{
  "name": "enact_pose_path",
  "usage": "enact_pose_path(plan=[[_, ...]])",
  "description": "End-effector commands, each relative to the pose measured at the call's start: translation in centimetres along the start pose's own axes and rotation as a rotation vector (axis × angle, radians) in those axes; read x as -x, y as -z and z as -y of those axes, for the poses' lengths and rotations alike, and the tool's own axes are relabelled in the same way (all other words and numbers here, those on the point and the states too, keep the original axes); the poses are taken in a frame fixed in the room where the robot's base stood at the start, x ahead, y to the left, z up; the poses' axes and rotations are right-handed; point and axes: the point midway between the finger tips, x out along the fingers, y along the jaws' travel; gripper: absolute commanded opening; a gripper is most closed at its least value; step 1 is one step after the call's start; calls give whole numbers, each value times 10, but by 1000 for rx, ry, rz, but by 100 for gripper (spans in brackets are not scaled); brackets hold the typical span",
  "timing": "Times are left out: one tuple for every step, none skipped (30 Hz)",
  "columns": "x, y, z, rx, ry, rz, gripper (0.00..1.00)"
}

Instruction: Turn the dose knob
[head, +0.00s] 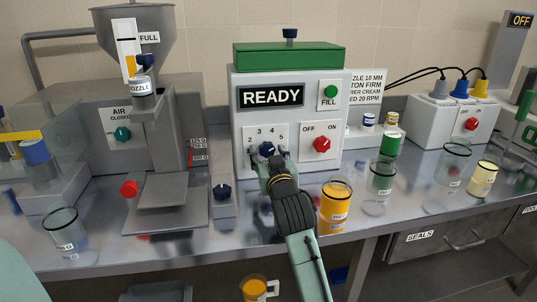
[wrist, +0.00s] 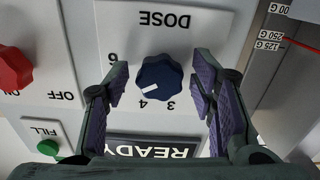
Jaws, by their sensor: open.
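The dose knob (wrist: 160,78) is dark blue, scalloped, with a white pointer mark, on a white panel labelled DOSE. The wrist view is upside down; the mark points down and left there, towards the 4. My gripper (wrist: 159,86) is open, with one purple-padded finger on each side of the knob and a visible gap to it on both sides. In the head view the knob (head: 266,149) sits low on the white READY cabinet, and my gripper (head: 268,160) is right in front, hiding part of the dial.
A red OFF/ON knob (head: 322,144) is right of the dial, with a green FILL button (head: 330,91) above it. Left stands the hopper machine (head: 135,20) with a blue-knobbed box (head: 223,192). An orange-filled jar (head: 335,207) stands close right of my arm.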

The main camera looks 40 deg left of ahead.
Motion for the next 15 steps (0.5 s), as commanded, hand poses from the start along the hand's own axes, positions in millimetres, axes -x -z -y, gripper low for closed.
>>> enact_pose_path(plan=[[0, 0, 0, 0, 0, -1, 54], [0, 0, 0, 0, 0, -1, 54], [0, 0, 0, 0, 0, -1, 54], [0, 0, 0, 0, 0, -1, 54], [0, 0, 0, 0, 0, -1, 54], [0, 0, 0, 1, 0, -1, 54], [0, 0, 0, 1, 0, -1, 54], [0, 0, 0, 1, 0, -1, 54], [1, 0, 0, 0, 0, -1, 54], [2, 0, 0, 0, 0, -1, 54], [4, 0, 0, 0, 0, -1, 54], [8, 0, 0, 0, 0, -2, 54], [12, 1, 0, 0, 0, -3, 54], [16, 0, 0, -1, 0, -2, 54], [23, 0, 0, -2, 0, -2, 54]])
